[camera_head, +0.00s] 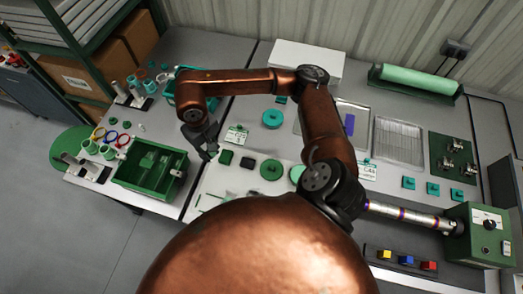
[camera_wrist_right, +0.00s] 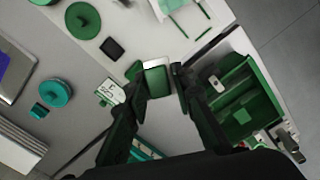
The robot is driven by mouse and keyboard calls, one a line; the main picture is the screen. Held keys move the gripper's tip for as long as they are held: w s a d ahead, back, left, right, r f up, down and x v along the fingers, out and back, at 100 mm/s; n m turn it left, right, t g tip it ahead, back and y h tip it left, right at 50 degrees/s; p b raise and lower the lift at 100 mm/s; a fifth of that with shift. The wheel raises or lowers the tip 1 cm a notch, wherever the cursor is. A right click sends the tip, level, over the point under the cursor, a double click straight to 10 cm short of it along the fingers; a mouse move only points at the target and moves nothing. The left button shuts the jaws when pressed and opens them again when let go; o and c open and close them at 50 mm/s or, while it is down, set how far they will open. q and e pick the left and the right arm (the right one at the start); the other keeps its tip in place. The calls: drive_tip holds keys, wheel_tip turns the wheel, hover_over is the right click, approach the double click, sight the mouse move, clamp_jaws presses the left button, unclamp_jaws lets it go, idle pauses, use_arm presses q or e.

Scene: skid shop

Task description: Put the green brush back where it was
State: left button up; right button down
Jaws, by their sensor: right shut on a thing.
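My right gripper (camera_head: 208,152) hangs over the bench near the gap between two tables. My left gripper is not in view.
A green bin (camera_head: 122,181) with green parts inside stands left of the gripper. A small card (camera_head: 237,135) and teal ring (camera_head: 272,119) lie behind the squares. A metal tray (camera_head: 398,141), green roll (camera_head: 420,76) and green control box (camera_head: 484,232) are at right.

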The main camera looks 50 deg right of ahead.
drive_tip(key=shift+s+d+f+m+t+y+b, duration=0.4)
drive_tip(key=shift+d+f+m, duration=2.1)
drive_tip(key=shift+f+m, duration=2.15)
drive_tip(key=shift+s+d+f+m+t+y+b, duration=0.2)
drive_tip(key=shift+d+f+m+t+b, duration=0.4)
drive_tip(key=shift+d+f+m, duration=3)
drive_tip(key=shift+s+d+f+m+t+y+b, duration=0.35)
drive_tip(key=shift+d+f+m, duration=1.1)
drive_tip(key=shift+f+m, duration=4.2)
drive_tip(key=shift+r+m+t+b, duration=0.25)
drive_tip(key=shift+r+m+b, duration=0.35)
drive_tip(key=shift+m, duration=0.7)
drive_tip(key=c, duration=1.6)
unclamp_jaws()
drive_tip(key=shift+r, duration=0.15)
